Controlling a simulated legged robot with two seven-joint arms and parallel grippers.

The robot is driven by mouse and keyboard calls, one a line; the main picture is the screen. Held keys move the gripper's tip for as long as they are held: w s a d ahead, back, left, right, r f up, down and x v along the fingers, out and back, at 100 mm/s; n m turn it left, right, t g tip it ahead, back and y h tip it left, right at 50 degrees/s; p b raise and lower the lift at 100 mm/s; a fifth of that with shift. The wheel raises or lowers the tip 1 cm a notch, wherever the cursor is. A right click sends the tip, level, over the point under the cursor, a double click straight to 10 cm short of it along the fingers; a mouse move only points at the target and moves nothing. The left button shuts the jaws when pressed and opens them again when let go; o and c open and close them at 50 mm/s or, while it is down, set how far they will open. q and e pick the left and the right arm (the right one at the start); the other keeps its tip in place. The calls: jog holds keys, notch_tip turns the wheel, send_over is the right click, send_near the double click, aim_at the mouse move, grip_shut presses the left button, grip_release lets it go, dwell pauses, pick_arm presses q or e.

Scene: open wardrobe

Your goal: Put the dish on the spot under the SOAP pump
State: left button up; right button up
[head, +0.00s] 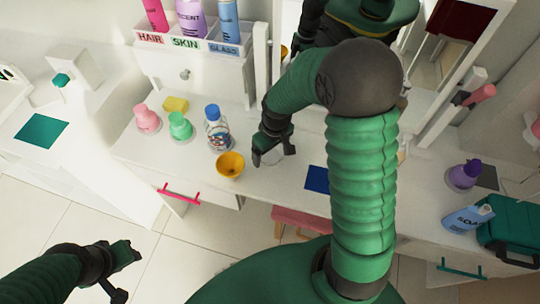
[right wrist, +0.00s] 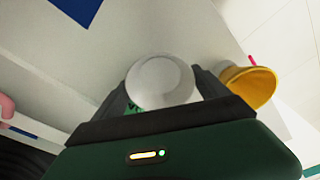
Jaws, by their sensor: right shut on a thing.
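My right gripper (head: 272,150) is shut on a small pale round dish (head: 273,157), over the white counter. In the right wrist view the dish (right wrist: 160,82) sits between the two fingers of the right gripper (right wrist: 163,95). A blue bottle (head: 469,218) with SOAP lettering is at the far right. A purple pump bottle (head: 464,175) stands near it beside a dark square (head: 488,177). A blue square (head: 316,179) lies on the counter right of the dish. My left gripper (head: 120,273) is open and empty over the floor at lower left.
A yellow bowl (head: 230,165) stands just left of the dish. Pink (head: 147,119) and green (head: 181,126) bottles and a blue-capped bottle (head: 217,130) stand further left. A teal case (head: 508,236) is at right. A teal square (head: 41,131) lies at far left.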

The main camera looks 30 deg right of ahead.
aim_at(270, 156)
notch_tip(270, 156, down, 3)
jog(key=shift+d+f+b, duration=0.1)
jog(key=shift+b, duration=0.25)
jog(key=shift+w+f, duration=0.1)
jog(key=shift+f, duration=0.1)
jog(key=shift+f, duration=0.1)
jog(key=o, duration=1.3)
jog(key=shift+c, duration=0.2)
notch_tip(270, 156, up, 12)
jog(key=s+p, duration=0.2)
jog(key=s+a+f+m+t, duration=0.1)
jog(key=s+a, duration=0.6)
jog(key=shift+s+a+f, duration=0.15)
jog(key=shift+a+f, duration=0.1)
jog(key=shift+f, duration=0.1)
